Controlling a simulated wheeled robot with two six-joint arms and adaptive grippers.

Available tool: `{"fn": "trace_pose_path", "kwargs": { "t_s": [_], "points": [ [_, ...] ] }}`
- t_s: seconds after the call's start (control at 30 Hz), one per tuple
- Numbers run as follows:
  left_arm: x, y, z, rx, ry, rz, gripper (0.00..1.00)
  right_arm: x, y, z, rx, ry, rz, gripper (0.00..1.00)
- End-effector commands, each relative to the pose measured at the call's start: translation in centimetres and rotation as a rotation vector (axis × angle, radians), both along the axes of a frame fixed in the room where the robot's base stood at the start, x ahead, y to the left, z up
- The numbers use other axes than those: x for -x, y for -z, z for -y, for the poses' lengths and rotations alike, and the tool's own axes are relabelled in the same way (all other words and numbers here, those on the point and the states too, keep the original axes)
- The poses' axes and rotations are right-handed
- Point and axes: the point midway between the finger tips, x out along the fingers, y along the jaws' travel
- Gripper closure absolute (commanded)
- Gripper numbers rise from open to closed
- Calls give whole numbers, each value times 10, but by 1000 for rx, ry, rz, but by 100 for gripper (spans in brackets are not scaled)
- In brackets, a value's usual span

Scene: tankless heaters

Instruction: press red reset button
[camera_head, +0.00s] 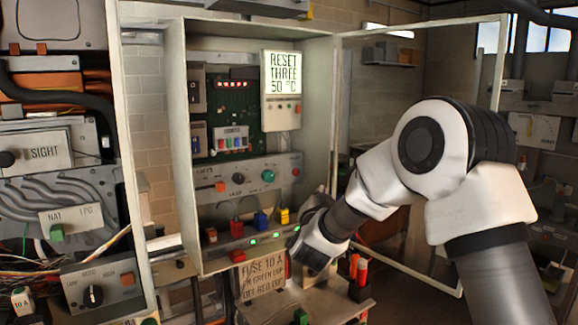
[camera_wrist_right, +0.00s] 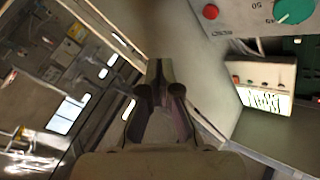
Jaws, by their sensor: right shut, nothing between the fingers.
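The red button (camera_head: 296,171) is small and round. It sits at the right end of the grey control panel (camera_head: 207,196) inside the open cabinet, right of a green knob (camera_head: 268,175). In the right wrist view the red button (camera_wrist_right: 210,12) shows near the top edge, beside the green knob (camera_wrist_right: 295,10). My right gripper (camera_head: 312,212) is at the cabinet's right side, below and right of the button and apart from it. Its fingers (camera_wrist_right: 158,76) are shut and empty in the right wrist view. My left gripper is out of view.
The cabinet's right wall (camera_head: 321,120) stands close to my right gripper, with an open framed door (camera_head: 418,25) beyond it. A sign (camera_head: 279,72) reads "RESET THREE 50 °C". Red, blue and yellow parts (camera_head: 260,219) sit below the panel. A fuse note (camera_head: 263,274) hangs underneath.

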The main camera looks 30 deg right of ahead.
Motion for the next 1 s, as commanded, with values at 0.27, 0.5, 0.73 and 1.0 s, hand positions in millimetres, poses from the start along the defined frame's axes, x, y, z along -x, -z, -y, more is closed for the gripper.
{"fn": "trace_pose_path", "kwargs": {
  "t_s": [0.27,0.5,0.73,1.0],
  "points": [
    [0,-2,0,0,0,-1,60,3,-21,6,-8,23,45,100],
    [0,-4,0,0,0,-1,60,0,-21,6,-7,22,44,100],
    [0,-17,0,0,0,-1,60,-24,-23,4,-7,22,42,100],
    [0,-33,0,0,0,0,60,-64,-21,1,-7,22,43,100]
  ]
}}
